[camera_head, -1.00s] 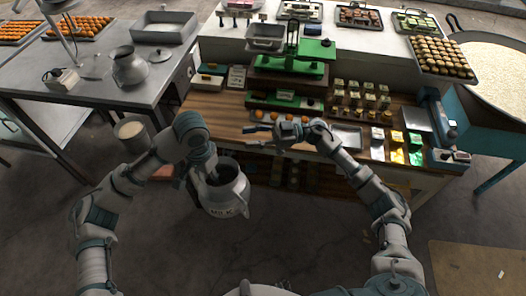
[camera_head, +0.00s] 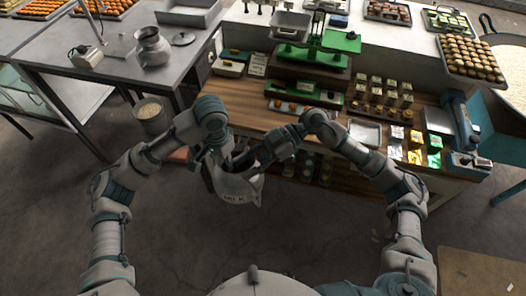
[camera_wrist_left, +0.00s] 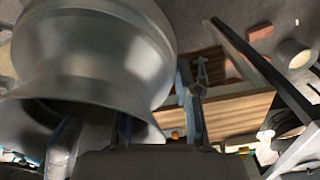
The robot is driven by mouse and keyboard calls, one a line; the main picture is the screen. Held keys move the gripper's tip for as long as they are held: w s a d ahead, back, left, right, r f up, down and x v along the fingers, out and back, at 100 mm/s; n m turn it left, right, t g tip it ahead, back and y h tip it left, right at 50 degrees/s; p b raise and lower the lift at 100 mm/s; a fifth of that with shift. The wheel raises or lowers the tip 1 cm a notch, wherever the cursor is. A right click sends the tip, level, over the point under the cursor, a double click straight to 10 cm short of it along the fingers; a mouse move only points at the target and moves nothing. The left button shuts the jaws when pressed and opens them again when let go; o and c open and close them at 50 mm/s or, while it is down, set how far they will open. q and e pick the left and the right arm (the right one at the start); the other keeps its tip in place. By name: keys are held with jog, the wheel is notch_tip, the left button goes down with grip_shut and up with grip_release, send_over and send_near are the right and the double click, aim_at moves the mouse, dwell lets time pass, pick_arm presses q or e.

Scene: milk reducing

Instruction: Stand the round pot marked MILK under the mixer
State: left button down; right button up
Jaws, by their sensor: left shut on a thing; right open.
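A pale box with a tall post (camera_head: 86,56) stands on the left table and may be part of the mixer; I cannot tell.
A second metal pot (camera_head: 151,46) and a lid (camera_head: 183,39) stand on the left table (camera_head: 125,70). A bucket (camera_head: 150,113) is below it. The wooden counter (camera_head: 245,113) holds a green scale (camera_head: 340,42) and several small packets. The floor in front is clear.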

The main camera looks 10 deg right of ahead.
jog(key=shift+x, duration=0.95)
pick_arm(q)
jog(key=shift+d, duration=0.1)
pick_arm(e)
jog(key=shift+d, duration=0.1)
grip_shut()
jog(key=shift+w, duration=0.1)
pick_arm(q)
jog(key=shift+r, duration=0.1)
jog(key=c, duration=1)
grip_release()
jog(key=shift+o, duration=1.3)
pick_arm(e)
jog(key=shift+r, duration=0.1)
